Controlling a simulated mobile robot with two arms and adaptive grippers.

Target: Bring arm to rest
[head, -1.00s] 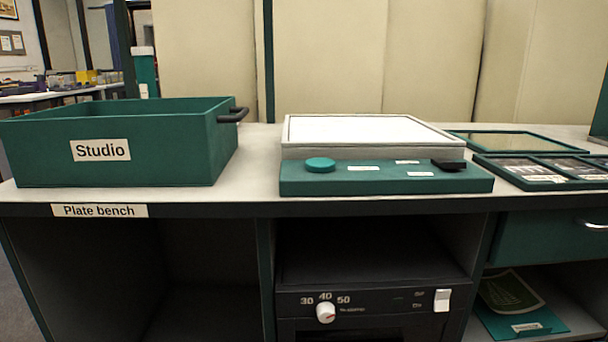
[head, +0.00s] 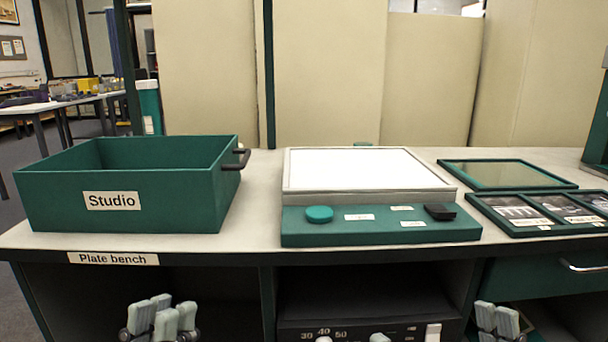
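My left gripper (head: 162,318) shows at the bottom left of the head view, in front of the bench. Its pale finger pads are close together with nothing visible between them. My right gripper (head: 440,332) shows only in part at the bottom edge. I see nothing held there. Both hands are below the bench top and apart from it. Both arms' links are out of view.
The plate bench (head: 255,215) carries a green Studio box (head: 75,200), a light panel (head: 362,170) with a green control strip (head: 380,232), a framed plate (head: 505,174) and a tray of pictures (head: 540,211). A drawer handle (head: 582,266) juts out at right.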

